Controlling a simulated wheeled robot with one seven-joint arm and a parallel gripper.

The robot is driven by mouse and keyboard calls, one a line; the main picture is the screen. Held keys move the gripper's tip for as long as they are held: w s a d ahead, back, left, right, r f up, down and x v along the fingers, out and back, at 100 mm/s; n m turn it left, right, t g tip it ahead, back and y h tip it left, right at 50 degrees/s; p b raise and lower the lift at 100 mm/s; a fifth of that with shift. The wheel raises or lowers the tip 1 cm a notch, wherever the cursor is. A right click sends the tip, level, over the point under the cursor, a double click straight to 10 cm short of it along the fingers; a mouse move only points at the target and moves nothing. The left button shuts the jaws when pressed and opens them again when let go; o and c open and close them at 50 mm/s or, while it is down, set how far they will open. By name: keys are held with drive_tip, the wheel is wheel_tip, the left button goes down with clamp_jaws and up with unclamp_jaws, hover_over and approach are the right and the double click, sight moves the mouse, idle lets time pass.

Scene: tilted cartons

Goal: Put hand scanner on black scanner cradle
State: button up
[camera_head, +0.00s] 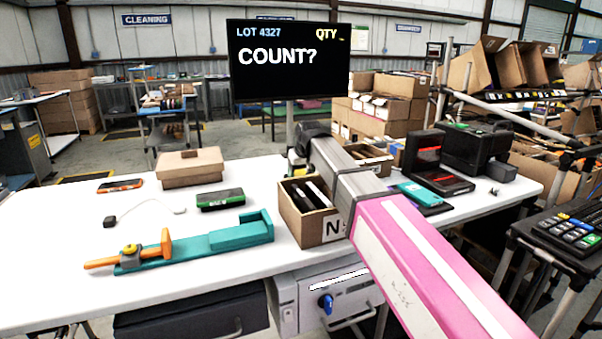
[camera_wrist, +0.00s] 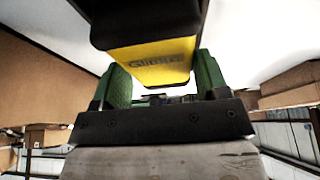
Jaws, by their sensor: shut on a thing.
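A black and yellow device, seemingly the hand scanner (camera_wrist: 155,66), fills the top middle of the wrist view. My gripper (camera_wrist: 153,82) is shut on it, with a green finger on either side. In the head view, my gripper (camera_head: 297,160) is mostly hidden behind my arm, above the back of the table near the open carton. A black L-shaped stand with red panels (camera_head: 440,180) is at the table's right; it may be the scanner cradle, but I cannot be sure.
An open carton marked N (camera_head: 312,228) stands below my arm. A closed brown box (camera_head: 190,170), a green-black device (camera_head: 220,200) and a teal-orange tool (camera_head: 190,245) lie to the left. A monitor (camera_head: 290,60) rises behind. A black printer (camera_head: 480,150) is at right.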

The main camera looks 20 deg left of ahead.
drive_tip(key=o, duration=0.8)
drive_tip(key=shift+f, duration=0.1)
drive_tip(key=v, duration=1.2)
